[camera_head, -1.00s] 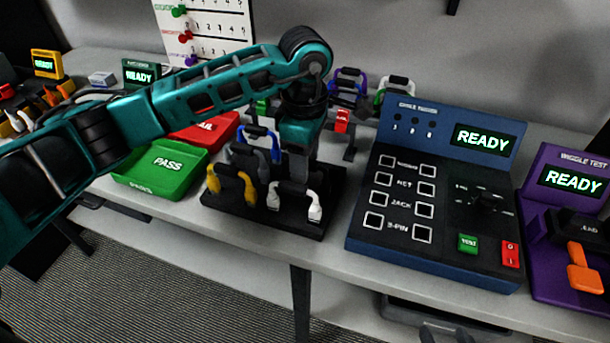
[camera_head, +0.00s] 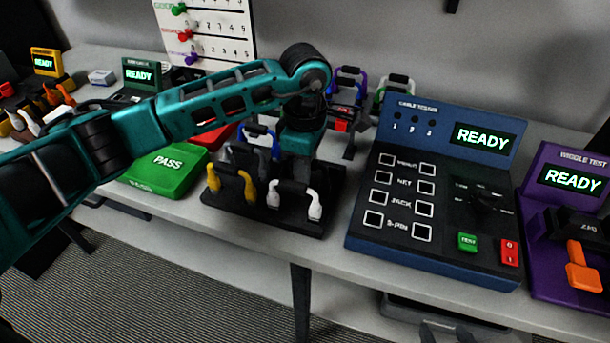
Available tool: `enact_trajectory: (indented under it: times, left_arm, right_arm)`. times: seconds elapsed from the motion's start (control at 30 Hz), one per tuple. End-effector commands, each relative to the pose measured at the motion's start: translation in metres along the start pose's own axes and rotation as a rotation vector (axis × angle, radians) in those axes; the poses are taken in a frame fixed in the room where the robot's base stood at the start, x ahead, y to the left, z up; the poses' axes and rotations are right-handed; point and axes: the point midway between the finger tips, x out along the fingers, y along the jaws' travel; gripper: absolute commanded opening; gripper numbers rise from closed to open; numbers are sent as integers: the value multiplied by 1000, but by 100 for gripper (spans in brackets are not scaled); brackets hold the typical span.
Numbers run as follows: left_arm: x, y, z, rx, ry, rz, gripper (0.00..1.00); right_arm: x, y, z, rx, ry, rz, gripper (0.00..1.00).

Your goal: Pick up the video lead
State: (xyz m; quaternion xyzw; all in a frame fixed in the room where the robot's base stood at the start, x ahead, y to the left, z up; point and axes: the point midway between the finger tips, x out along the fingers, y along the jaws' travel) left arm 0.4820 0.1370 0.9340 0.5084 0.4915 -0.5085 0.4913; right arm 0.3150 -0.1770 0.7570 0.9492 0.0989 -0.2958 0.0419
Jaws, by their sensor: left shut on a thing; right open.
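My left gripper (camera_head: 299,153) points down over the back of a black rack (camera_head: 325,222) on the bench. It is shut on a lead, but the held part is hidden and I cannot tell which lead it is. On the rack a yellow-ended lead (camera_head: 232,181) and a white-ended lead (camera_head: 294,197) stand in front. A blue-ended lead (camera_head: 260,138) stands behind them, left of the gripper. No lead can be read as the video lead. Dark prongs at the bottom edge look like my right gripper (camera_head: 447,335), open and empty.
A blue cable tester (camera_head: 437,185) and a purple wiggle tester (camera_head: 561,215) stand to the right. A green PASS tray (camera_head: 165,173) lies to the left, partly under my arm. Purple (camera_head: 350,83) and green (camera_head: 396,88) leads stand behind the gripper.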

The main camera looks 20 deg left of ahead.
Motion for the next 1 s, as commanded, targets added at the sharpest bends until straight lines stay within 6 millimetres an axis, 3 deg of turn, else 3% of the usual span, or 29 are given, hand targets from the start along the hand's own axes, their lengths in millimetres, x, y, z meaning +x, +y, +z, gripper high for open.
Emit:
enact_trajectory:
  times: [0.33,0.53,0.67,1.0]
  left_arm:
    - [-3,0,0,0,-1,2,0]
    - [-20,1,0,0,-1,5,0]
    - [-46,2,0,0,-2,7,0]
    - [-144,1,0,0,-1,6,0]
  right_arm:
    - [0,0,0,0,1,0,62]
    - [0,0,0,0,1,0,62]
    - [1,0,0,0,1,0,62]
    - [2,0,2,0,2,0,62]
